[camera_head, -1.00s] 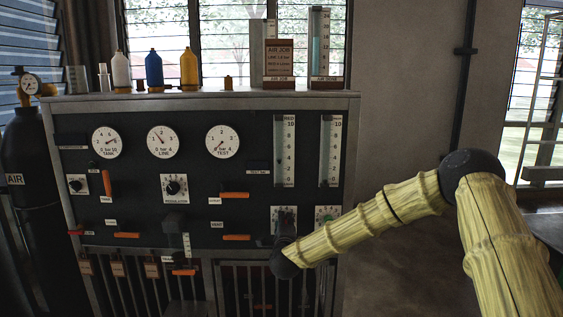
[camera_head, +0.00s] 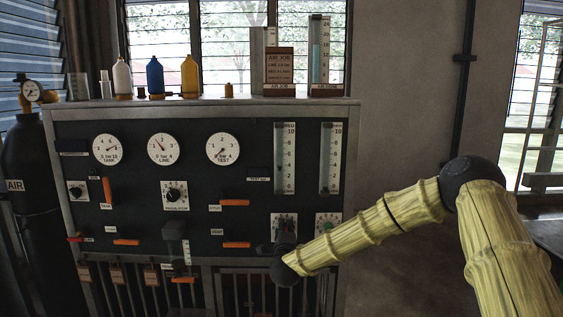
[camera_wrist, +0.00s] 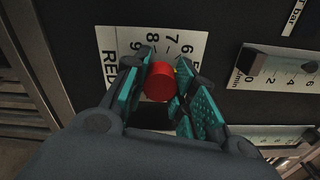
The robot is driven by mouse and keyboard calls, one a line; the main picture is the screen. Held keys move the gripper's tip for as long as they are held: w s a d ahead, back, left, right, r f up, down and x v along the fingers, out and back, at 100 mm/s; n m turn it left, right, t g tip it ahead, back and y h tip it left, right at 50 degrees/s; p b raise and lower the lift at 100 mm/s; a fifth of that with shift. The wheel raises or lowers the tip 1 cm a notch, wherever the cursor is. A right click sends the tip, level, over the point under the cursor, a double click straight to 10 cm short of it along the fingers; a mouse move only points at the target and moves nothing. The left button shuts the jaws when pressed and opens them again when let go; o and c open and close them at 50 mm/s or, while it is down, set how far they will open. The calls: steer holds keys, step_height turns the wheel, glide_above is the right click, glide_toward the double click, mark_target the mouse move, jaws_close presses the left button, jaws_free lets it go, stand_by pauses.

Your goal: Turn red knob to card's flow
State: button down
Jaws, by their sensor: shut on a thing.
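The red knob (camera_wrist: 159,82) sits on a white dial plate marked RED (camera_wrist: 109,62), with numbers around it. The same dial plate shows in the head view (camera_head: 284,222), mostly behind my wrist. My gripper (camera_wrist: 162,85) is shut on the red knob, one teal finger on each side of it. The brown card (camera_head: 279,65) stands on top of the panel; it is headed AIR JOB, and its smaller lines are too small to read surely. The RED flow tube (camera_head: 285,158) stands above the knob with a scale up to 10; its float level is not clear.
A second flow tube (camera_head: 331,158) and a green knob (camera_head: 327,225) are just right of the red knob. Orange levers, such as the vent lever (camera_head: 236,245), lie to the left. Bottles (camera_head: 155,76) line the shelf. Floor right of the panel is open.

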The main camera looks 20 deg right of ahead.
steer(key=c, duration=1.1)
jaws_free()
steer(key=v, duration=0.7)
steer(key=shift+s, duration=0.1)
steer(key=v, duration=1.2)
